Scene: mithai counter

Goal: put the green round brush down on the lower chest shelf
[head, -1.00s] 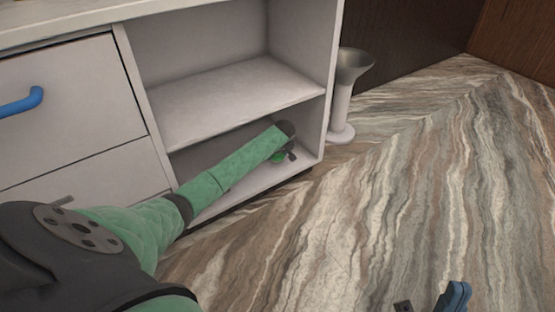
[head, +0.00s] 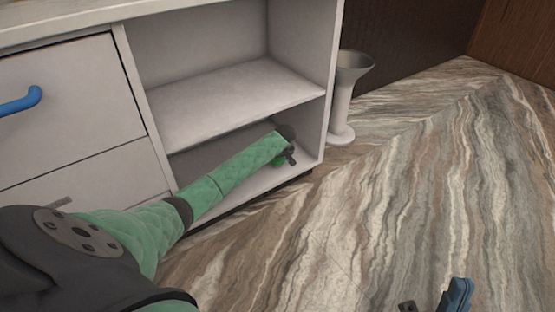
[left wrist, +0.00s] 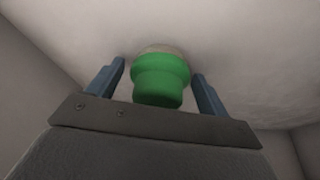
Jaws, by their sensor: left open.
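The green round brush (left wrist: 160,78) stands between the two blue fingers of my left gripper (left wrist: 163,85) in the left wrist view. Gaps show on both sides of it, so the fingers are apart and not touching it. Its far end meets the pale shelf surface. In the head view only a bit of the green brush (head: 278,162) shows by my wrist, above the lower chest shelf (head: 290,178). My left arm reaches into the lower compartment and hides most of the brush and the left fingers. Part of my right gripper (head: 432,305) shows at the bottom edge; its jaw state is unclear.
The upper shelf (head: 235,100) is bare and lies just above my left forearm. The chest's right side wall (head: 332,80) stands close to my left wrist. A grey flared stand (head: 342,105) is on the floor beside it. Drawers with a blue handle (head: 22,102) are at left.

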